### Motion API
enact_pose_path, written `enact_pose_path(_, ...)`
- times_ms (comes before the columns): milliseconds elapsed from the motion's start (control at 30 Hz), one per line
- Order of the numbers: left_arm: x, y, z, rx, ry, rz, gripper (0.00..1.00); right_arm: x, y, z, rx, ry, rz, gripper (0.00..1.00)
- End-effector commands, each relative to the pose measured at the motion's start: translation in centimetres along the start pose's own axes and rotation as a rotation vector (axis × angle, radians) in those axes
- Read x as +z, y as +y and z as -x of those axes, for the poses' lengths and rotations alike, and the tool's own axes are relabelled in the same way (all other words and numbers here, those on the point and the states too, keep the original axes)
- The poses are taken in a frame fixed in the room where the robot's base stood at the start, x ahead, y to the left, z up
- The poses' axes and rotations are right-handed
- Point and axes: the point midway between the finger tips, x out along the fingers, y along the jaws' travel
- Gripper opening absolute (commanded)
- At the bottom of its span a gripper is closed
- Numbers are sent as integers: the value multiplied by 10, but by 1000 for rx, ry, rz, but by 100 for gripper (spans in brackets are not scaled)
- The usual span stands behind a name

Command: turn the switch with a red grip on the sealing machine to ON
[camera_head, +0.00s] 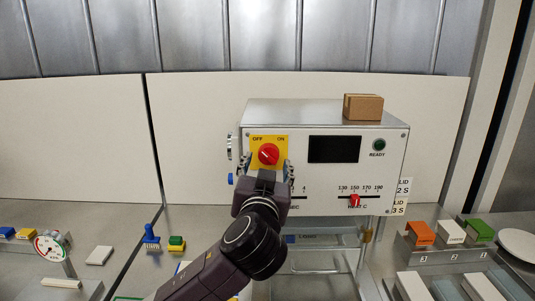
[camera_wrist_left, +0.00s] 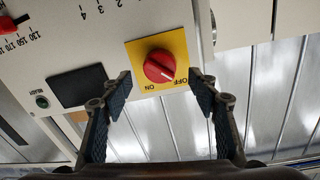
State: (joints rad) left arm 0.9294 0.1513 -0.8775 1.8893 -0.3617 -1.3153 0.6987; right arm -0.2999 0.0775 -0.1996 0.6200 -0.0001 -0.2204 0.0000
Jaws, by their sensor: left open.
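The sealing machine (camera_head: 323,182) is a light box with a dark display and a green READY lamp. Its switch (camera_head: 268,154) has a round red grip on a yellow plate marked OFF at the left and ON at the right. The grip (camera_wrist_left: 159,66) also shows in the left wrist view, slanted, with one end seeming to point toward OFF. My left gripper (camera_head: 265,172) is open in front of the switch. Its fingers stand apart on either side of the red grip, and no contact shows. My right gripper is not in view.
A cardboard box (camera_head: 363,107) sits on top of the machine. A slider with a red knob (camera_head: 354,200) is on the temperature scale at its lower right. Orange, white and green blocks (camera_head: 450,232) stand at the right.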

Motion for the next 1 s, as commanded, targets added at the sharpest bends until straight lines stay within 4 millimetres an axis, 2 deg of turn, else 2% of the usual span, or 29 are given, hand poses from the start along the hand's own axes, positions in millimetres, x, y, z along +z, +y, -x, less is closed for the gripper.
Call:
enact_pose_path(100,-2,-1,-18,-2,-2,-2,55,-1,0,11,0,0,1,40)
enact_pose_path(233,-1,-1,-29,-1,-1,-1,55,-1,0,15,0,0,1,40)
enact_pose_path(600,1,0,-35,1,-1,0,55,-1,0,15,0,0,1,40)
enact_pose_path(1000,1,0,-34,1,-1,0,13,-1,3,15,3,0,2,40)
